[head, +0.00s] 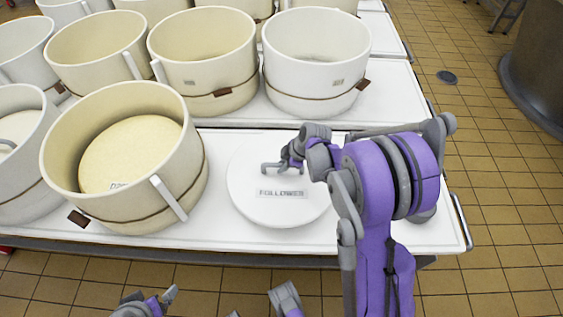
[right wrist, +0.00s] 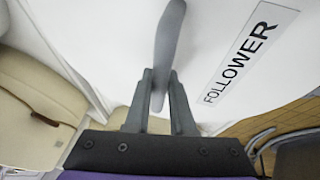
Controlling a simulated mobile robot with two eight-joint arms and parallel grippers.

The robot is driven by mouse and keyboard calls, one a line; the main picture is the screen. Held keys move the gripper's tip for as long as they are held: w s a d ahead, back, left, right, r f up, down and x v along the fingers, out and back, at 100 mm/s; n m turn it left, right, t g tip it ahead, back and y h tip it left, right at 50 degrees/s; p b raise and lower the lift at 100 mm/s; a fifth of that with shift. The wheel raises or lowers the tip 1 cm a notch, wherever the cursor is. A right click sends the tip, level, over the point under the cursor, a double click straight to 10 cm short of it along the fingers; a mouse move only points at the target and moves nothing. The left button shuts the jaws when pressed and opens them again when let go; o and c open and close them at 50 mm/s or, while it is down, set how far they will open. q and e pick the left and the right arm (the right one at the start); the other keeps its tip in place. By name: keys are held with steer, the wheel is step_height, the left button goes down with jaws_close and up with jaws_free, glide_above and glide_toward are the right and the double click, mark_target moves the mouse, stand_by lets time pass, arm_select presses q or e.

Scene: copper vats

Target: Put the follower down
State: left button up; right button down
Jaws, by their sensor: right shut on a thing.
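The follower (head: 256,208) is a white round disc with a label reading FOLLOWER and a grey handle. It is over the white table top in the head view, right of the nearest cream vat. I cannot tell whether it touches the table or is slightly above it. My right gripper (head: 284,164) is shut on its handle; the right wrist view shows the grey handle (right wrist: 168,45) between the fingers (right wrist: 158,92). Grey and purple parts of mine show at the bottom edge of the head view, but the left gripper's jaws are not clear.
A cream vat (head: 192,150) stands close left of the follower, with a pale disc (head: 135,150) inside it. Several more vats stand on the tables behind, including a white one (head: 316,75). The table's right end (head: 448,235) has a rail. Tiled floor lies beyond.

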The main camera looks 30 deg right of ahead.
steer(key=shift+f+b, duration=0.45)
steer(key=shift+f, duration=1.75)
steer(key=shift+f, duration=0.1)
steer(key=c, duration=0.8)
jaws_free()
steer(key=shift+o, duration=0.2)
steer(key=p+v, duration=0.3)
steer(key=v, duration=0.9)
steer(key=s+a+r+m+h, duration=0.1)
steer(key=s+a+r+m, duration=0.2)
steer(key=s+a+m, duration=0.3)
steer(key=s+a+r+m+h, duration=0.1)
steer(key=s+a+r+m, duration=0.3)
steer(key=s, duration=0.9)
steer(key=a+m, duration=0.2)
steer(key=a, duration=0.1)
steer(key=shift+a+t+h, duration=0.15)
steer(key=shift+t+h, duration=0.15)
steer(key=shift+h, duration=0.1)
steer(key=shift+r, duration=0.1)
